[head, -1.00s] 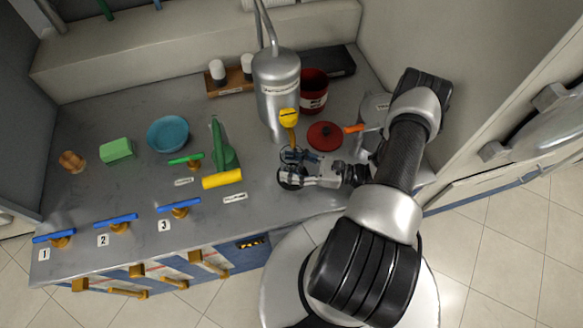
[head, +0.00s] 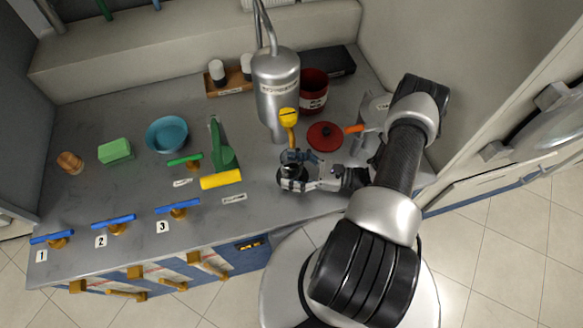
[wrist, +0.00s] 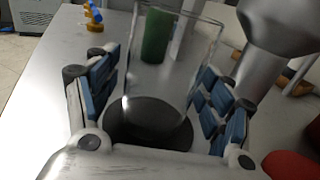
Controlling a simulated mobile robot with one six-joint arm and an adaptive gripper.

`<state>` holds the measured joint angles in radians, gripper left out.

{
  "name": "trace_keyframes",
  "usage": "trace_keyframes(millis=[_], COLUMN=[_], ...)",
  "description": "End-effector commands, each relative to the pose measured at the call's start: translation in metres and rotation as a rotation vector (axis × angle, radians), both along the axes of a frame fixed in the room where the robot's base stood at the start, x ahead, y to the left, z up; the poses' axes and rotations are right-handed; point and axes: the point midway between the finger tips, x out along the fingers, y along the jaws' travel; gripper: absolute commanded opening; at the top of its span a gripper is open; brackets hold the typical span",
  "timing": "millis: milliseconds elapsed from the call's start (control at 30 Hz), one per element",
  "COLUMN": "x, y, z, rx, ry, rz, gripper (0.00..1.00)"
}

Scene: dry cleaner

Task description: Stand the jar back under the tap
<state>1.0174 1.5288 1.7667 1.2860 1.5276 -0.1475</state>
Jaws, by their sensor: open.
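The clear glass jar (wrist: 160,80), with a dark round bottom, stands between the fingers of my gripper (wrist: 157,92) in the wrist view. It looks upright. My gripper is open, with a blue-padded finger on each side of the jar. In the head view the jar (head: 291,171) is at the counter's front part, just below the yellow tap (head: 288,117) of the metal tank (head: 277,90). My gripper (head: 297,173) reaches it from the right. The fingers partly hide the jar, and I cannot tell if its mouth is exactly under the spout.
A red lid (head: 325,136) and a dark red pot (head: 313,92) are right of the tank. A green bottle-like object (head: 222,148) and a yellow roll (head: 221,179) lie to the left. A blue bowl (head: 167,134) is farther left. Blue-handled valves (head: 178,208) line the front edge.

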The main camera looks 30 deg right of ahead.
Motion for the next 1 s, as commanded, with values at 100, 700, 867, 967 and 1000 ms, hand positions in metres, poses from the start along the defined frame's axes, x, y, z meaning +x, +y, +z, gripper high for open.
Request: trace_keyframes(millis=[100,700,867,967,1000], x=[0.0,-0.064,-0.076,-0.079,-0.08], y=[0.0,-0.073,-0.086,-0.089,-0.09], z=[0.001,0.003,0.003,0.003,0.003], rx=[0.0,-0.001,-0.001,0.0,0.0], ry=[0.0,-0.001,0.0,0.0,0.0], rz=[0.0,-0.005,-0.002,-0.001,0.0], gripper=[0.74,0.74,0.74,0.74,0.74])
